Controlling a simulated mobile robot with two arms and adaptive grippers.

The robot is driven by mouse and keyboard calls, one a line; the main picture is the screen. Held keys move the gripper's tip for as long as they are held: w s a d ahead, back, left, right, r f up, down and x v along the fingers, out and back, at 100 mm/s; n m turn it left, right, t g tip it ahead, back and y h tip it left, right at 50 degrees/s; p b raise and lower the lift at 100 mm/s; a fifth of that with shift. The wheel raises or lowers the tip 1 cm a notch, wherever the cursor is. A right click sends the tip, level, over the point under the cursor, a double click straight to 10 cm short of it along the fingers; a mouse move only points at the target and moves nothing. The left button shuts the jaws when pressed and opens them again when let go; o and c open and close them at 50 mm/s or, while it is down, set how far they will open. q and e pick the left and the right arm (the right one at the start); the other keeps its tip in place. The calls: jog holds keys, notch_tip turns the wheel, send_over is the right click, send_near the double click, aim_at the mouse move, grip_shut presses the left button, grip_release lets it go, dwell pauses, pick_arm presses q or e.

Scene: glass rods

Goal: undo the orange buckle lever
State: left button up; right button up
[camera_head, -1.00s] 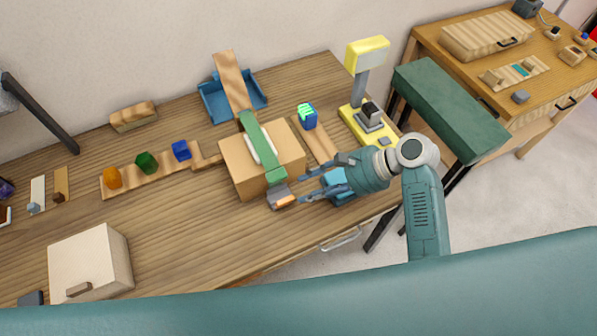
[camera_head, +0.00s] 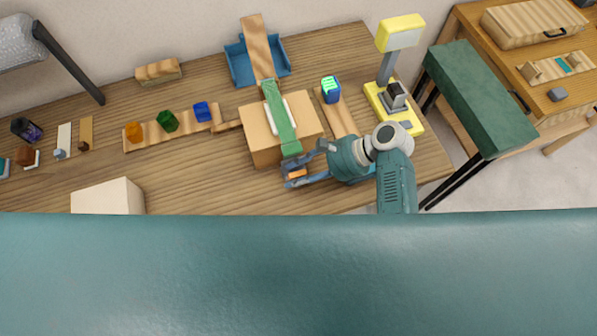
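The orange buckle lever (camera_head: 297,173) is a small orange piece on the grey buckle, at the front end of a green strap (camera_head: 281,117). The strap runs over the top of a cardboard-coloured box (camera_head: 262,142). My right gripper (camera_head: 289,173) is at the buckle, with one finger on its far side and one on its near side. The fingers look spread around the lever; whether they touch it cannot be told. They hide part of the buckle. My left gripper is not in view.
A blue holder (camera_head: 240,68) with a wooden ramp stands behind the box. Coloured blocks on a plank (camera_head: 150,134) lie left. A white box (camera_head: 107,197) stands front left.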

jog(key=shift+a+f, duration=0.1)
jog(key=shift+a, duration=0.1)
jog(key=shift+c, duration=0.5)
jog(key=shift+d, duration=0.1)
grip_shut()
jog(key=shift+w+a+r+m+g+h, duration=0.2)
jog(key=shift+w+g, duration=0.1)
jog(key=shift+g, duration=0.1)
jog(key=shift+w+a+r+m+g+h, duration=0.1)
jog(key=shift+w+m+g, duration=0.1)
jog(key=shift+w+g, duration=0.15)
jog(key=shift+w+m+g, duration=0.3)
jog(key=shift+m+g, duration=0.1)
jog(key=shift+g, duration=0.35)
jog(key=shift+o, duration=0.5)
grip_release()
